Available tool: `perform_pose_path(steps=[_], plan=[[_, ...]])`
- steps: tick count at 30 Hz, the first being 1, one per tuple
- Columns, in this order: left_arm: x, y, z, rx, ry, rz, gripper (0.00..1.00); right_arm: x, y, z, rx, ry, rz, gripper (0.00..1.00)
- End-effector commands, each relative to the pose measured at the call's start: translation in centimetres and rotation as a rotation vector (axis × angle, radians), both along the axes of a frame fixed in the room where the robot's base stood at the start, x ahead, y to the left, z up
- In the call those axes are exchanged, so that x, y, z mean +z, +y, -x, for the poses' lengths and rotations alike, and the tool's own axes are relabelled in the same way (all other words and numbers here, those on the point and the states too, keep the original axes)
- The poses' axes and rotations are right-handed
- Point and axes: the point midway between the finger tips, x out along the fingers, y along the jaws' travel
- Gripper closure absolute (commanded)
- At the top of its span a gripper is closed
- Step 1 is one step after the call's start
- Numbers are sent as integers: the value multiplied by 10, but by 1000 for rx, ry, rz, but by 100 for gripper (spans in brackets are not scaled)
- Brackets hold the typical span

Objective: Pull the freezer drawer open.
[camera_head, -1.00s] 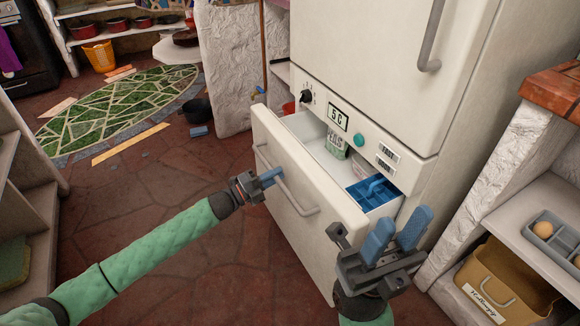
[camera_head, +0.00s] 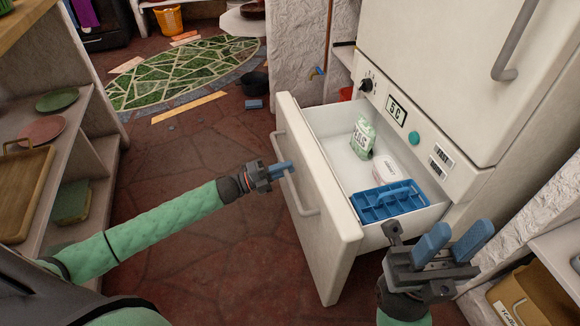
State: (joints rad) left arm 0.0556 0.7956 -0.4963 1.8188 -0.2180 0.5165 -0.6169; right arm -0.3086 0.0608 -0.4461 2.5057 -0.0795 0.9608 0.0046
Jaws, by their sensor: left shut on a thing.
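The white freezer drawer (camera_head: 318,225) is pulled well out of the fridge-freezer (camera_head: 440,75), and its inside shows from above. A green-and-white carton (camera_head: 362,138), a white tub (camera_head: 398,170) and a blue divided tray (camera_head: 384,205) are in it. The grey bar handle (camera_head: 293,180) runs down the drawer front. My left gripper (camera_head: 284,170) is at the handle's middle with its blue fingers shut on it. My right gripper (camera_head: 452,243) is in front of the drawer's right side, its blue fingers apart and nothing seen between them.
Shelves (camera_head: 85,165) with plates and a wooden tray stand on the left. On the right, a low shelf holds a tan bin (camera_head: 530,295). The stone floor (camera_head: 190,150) left of the drawer is mostly clear, with a green mosaic (camera_head: 185,78) farther back.

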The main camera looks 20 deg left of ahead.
Motion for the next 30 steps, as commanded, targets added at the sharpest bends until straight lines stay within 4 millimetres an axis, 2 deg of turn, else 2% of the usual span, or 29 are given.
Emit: perform_pose_path(steps=[11,12,15,25,30], plan=[[-2,1,1,0,3,0,100,0,1,1,1,3,-5,64],[-2,1,1,0,3,0,80,0,1,1,2,3,-5,64],[-2,1,1,0,2,-1,65,0,1,1,2,3,-5,64],[3,1,1,0,1,-1,65,0,1,1,4,3,0,64],[23,1,1,0,0,-1,65,7,0,1,-6,-1,7,64]])
